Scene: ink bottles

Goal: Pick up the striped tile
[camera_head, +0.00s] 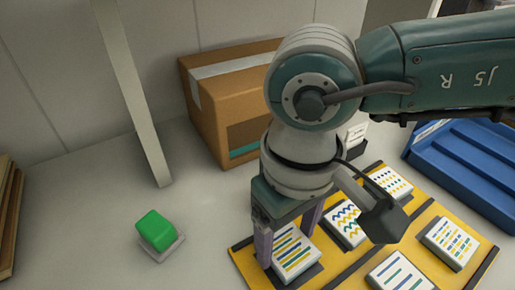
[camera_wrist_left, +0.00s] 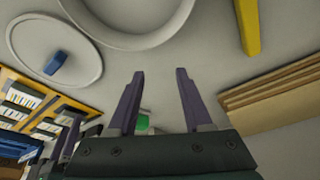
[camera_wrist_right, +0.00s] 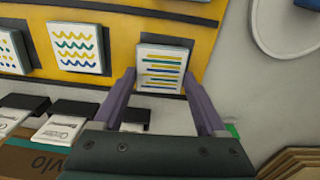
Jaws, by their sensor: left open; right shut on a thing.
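The striped tile (camera_head: 294,254), white with blue and yellow stripes, is at the near left of the yellow board (camera_head: 349,270). My right gripper (camera_head: 286,248) points down with its fingers on either side of this tile, shut on it. In the right wrist view the striped tile (camera_wrist_right: 161,68) shows between the fingertips (camera_wrist_right: 160,75). I cannot tell whether it is clear of its dark slot. My left gripper (camera_wrist_left: 160,75) is open and empty in the left wrist view, and it is outside the head view.
Other tiles sit on the board, including a wavy-line tile (camera_head: 345,224), a dotted tile (camera_head: 391,183) and another with lines (camera_head: 399,273). A green block (camera_head: 156,230) stands on the left. A cardboard box (camera_head: 211,121) is behind and a blue tray (camera_head: 470,165) is at right.

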